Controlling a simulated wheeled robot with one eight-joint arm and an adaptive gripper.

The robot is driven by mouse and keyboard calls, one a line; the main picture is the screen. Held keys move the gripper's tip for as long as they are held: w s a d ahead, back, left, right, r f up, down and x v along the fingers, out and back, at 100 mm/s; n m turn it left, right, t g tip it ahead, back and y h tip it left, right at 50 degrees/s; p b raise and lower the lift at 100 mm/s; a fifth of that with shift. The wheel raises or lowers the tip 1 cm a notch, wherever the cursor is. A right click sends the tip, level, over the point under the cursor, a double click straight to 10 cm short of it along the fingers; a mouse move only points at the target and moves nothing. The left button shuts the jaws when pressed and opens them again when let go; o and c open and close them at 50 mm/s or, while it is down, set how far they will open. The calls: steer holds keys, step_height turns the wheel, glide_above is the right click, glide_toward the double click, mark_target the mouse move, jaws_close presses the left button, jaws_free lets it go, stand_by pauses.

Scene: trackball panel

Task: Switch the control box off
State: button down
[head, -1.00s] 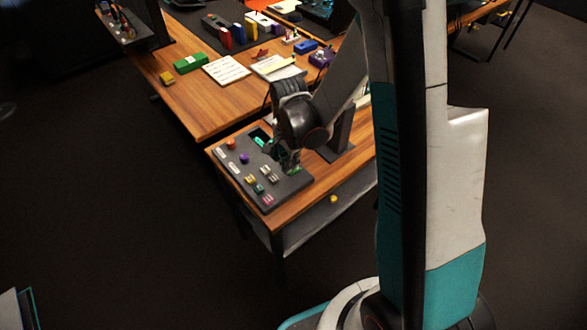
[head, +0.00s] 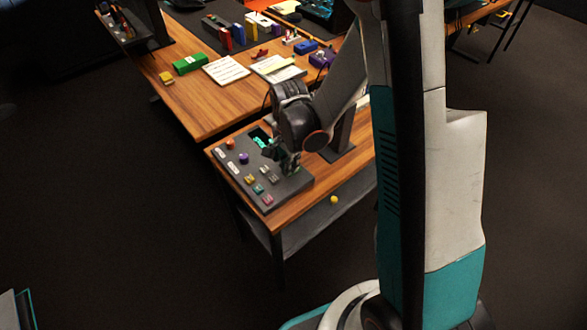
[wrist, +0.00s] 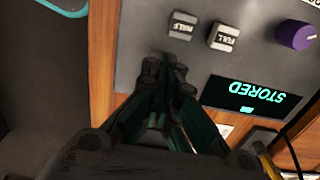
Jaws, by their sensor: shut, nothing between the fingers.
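The control box (head: 222,163) is a dark grey panel on the small wooden table, and its near part also fills the upper wrist view (wrist: 150,25). Its lit display (wrist: 245,94) reads "STORED", upside down in the wrist view. A HALF button (wrist: 182,25), a FULL button (wrist: 224,36) and a purple knob (wrist: 296,35) show there. In the head view an orange button (head: 230,143) stands at the panel's far corner. My gripper (wrist: 168,72) is shut and empty over the panel, between the display and the panel's edge. Whether its tips touch the panel is unclear.
A dark upright stand (head: 342,130) is beside my gripper.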

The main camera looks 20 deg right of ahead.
steer(key=shift+r+p, duration=2.3)
steer(key=shift+r, duration=1.15)
steer(key=shift+r, duration=0.2)
steer(key=s+r+n+t, duration=0.3)
steer(key=s+r+n, duration=0.4)
steer(key=r, duration=0.3)
steer(key=s+r+n+t, duration=0.4)
steer(key=s+r+n, duration=0.3)
steer(key=r, duration=0.4)
steer(key=shift+s+r, duration=0.15)
steer(key=shift+s, duration=0.35)
